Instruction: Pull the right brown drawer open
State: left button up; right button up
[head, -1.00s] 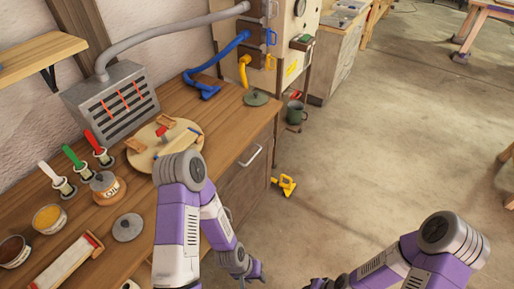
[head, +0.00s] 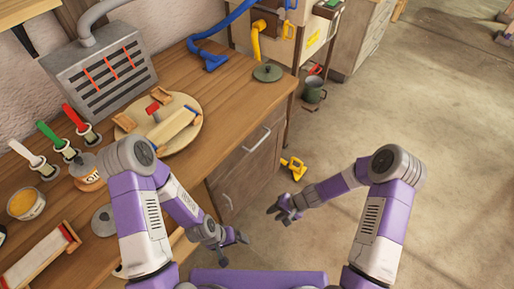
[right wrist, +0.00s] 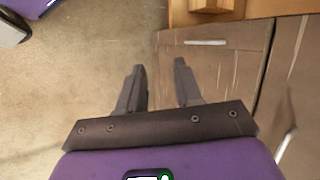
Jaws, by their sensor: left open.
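The brown wooden front of the workbench shows in the head view. The right brown drawer (head: 247,158) is at its far end, with a pale bar handle (head: 256,138); it looks closed. A second handle (head: 227,202) shows nearer to me. My right gripper (head: 283,208) is over the floor in front of the bench, apart from the handles. In the right wrist view its two fingers (right wrist: 160,85) stand apart with nothing between them. Brown panels (right wrist: 215,85) with pale handles are to the right there. My left gripper (head: 232,242) is open and empty, near the bench's front.
A round board (head: 180,135) with wooden pieces, jars and a grey vented box (head: 100,75) crowd the benchtop. The floor to the right is open.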

jog(key=w+a+m+t+y+b, duration=0.1)
jog(key=w+a+t+y+b, duration=0.2)
jog(key=w, duration=0.8)
jog(key=m+t+y+b, duration=0.2)
jog(key=t+y+b, duration=0.1)
jog(key=t, duration=0.3)
send_near(259, 142)
jog(key=f+x, duration=0.1)
jog(key=x, duration=0.2)
jog(key=b+x, duration=0.1)
jog(key=x, duration=0.6)
jog(key=shift+w+r+b, duration=0.15)
jog(key=shift+r+b, duration=0.05)
jog(key=shift+b, duration=0.2)
pick_arm(q)
notch_tip(259, 142, down, 9)
jog(key=shift+w, duration=0.1)
pick_arm(e)
grip_shut()
